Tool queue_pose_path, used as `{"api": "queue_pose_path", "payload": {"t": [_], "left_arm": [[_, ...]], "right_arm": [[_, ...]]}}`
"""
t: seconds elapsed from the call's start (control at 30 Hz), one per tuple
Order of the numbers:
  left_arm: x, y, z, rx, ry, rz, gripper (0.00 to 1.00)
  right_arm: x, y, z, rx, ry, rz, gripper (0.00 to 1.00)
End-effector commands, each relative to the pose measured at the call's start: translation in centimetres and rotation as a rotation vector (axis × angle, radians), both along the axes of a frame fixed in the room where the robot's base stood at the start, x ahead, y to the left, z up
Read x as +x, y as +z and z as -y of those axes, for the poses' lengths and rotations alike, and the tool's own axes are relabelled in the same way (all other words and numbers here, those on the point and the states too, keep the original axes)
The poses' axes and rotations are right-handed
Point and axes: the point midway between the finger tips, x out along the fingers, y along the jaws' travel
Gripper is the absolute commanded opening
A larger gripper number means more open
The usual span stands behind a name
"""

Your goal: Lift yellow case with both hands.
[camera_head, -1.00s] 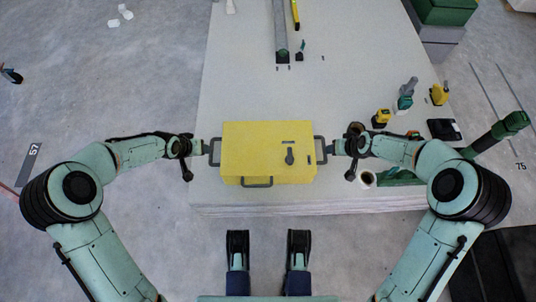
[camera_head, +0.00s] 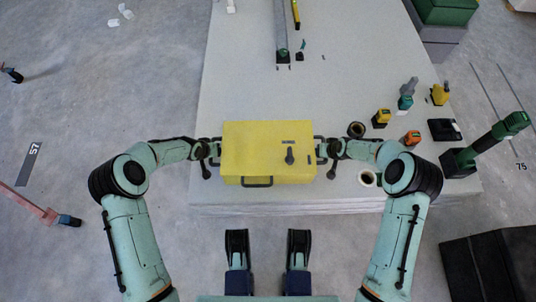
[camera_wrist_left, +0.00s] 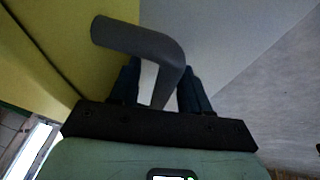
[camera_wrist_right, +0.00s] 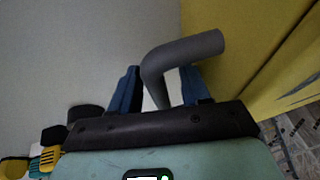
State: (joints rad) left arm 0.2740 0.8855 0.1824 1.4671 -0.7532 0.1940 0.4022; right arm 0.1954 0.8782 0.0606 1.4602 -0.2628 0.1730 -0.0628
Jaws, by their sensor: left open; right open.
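The yellow case (camera_head: 255,150) lies on the pale table near its front edge, with a dark front handle (camera_head: 257,182) and a grey handle on each side. My left gripper (camera_head: 213,150) is at the case's left side. In the left wrist view its open fingers (camera_wrist_left: 160,85) stand on both sides of the left handle (camera_wrist_left: 140,42). My right gripper (camera_head: 322,150) is at the case's right side. In the right wrist view its open fingers (camera_wrist_right: 158,88) stand on both sides of the right handle (camera_wrist_right: 185,52). Whether the fingers touch the handles is unclear.
To the right stand tape rolls (camera_head: 357,130), yellow and orange tools (camera_head: 381,118), a black box (camera_head: 444,130) and a green-topped tool (camera_head: 512,122). A long grey bar (camera_head: 281,30) lies at the back.

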Motion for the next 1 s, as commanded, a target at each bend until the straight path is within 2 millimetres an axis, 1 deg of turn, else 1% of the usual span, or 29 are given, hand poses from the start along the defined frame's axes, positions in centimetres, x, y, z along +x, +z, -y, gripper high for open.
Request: {"api": "queue_pose_path", "payload": {"t": [0.3, 0.33, 0.37, 0.4, 0.43, 0.47, 1.0], "left_arm": [[0.1, -0.17, 0.0, 0.0, 0.001, 0.001, 0.47], [0.1, -0.17, 0.0, 0.0, 0.001, 0.001, 0.4], [0.1, -0.17, 0.0, 0.0, 0.001, 0.001, 0.3], [0.09, -0.17, 0.0, 0.0, 0.001, 0.001, 0.17], [0.1, -0.16, 0.0, 0.0, 0.001, 0.001, 0.07], [0.09, -0.16, 0.0, 0.0, 0.001, 0.001, 0.0], [0.09, -0.14, -0.02, 0.001, 0.001, 0.0, 0.0]], "right_arm": [[0.1, -0.17, -0.05, 0.0, 0.0, 0.001, 0.47], [0.1, -0.17, -0.05, 0.0, 0.0, 0.001, 0.4], [0.1, -0.17, -0.05, 0.0, 0.0, 0.001, 0.3], [0.09, -0.16, -0.04, 0.0, 0.001, 0.0, 0.17], [0.09, -0.16, -0.04, 0.0, 0.001, 0.0, 0.07], [0.09, -0.17, -0.03, 0.0, 0.001, 0.0, 0.0], [0.08, -0.15, -0.01, 0.0, 0.0, 0.0, 0.0]]}}
